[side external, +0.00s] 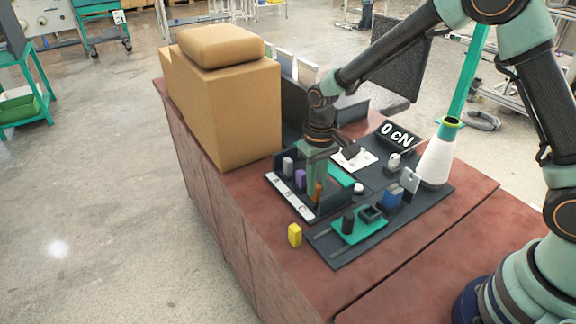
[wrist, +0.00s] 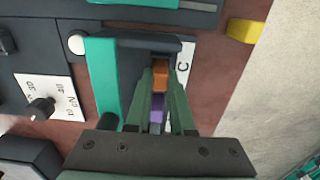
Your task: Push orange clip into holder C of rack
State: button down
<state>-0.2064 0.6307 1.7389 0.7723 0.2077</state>
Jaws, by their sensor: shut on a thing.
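The orange clip (side external: 318,191) is upright at the C end of the dark rack (side external: 331,208), whose white strip carries letters. My gripper (side external: 318,182) points down over the rack, its green fingers shut on the clip. In the wrist view, the orange clip (wrist: 160,77) sits between the fingertips (wrist: 161,88), beside the letter C on the label strip (wrist: 182,66). A purple clip (side external: 300,179) and a pale grey clip (side external: 288,166) stand in the rack's other places. The clip's lower end and holder C's inside are hidden, so I cannot tell how deep it sits.
A yellow block (side external: 295,235) lies on the red-brown table in front of the rack. Tan boxes (side external: 225,110) stand behind left.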

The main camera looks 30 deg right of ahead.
jog(key=shift+f, duration=0.2)
dwell(0.4)
jog(key=shift+c, duration=2.3)
grip_release()
jog(key=shift+r, duration=3.5)
notch_tip(320, 180, up, 12)
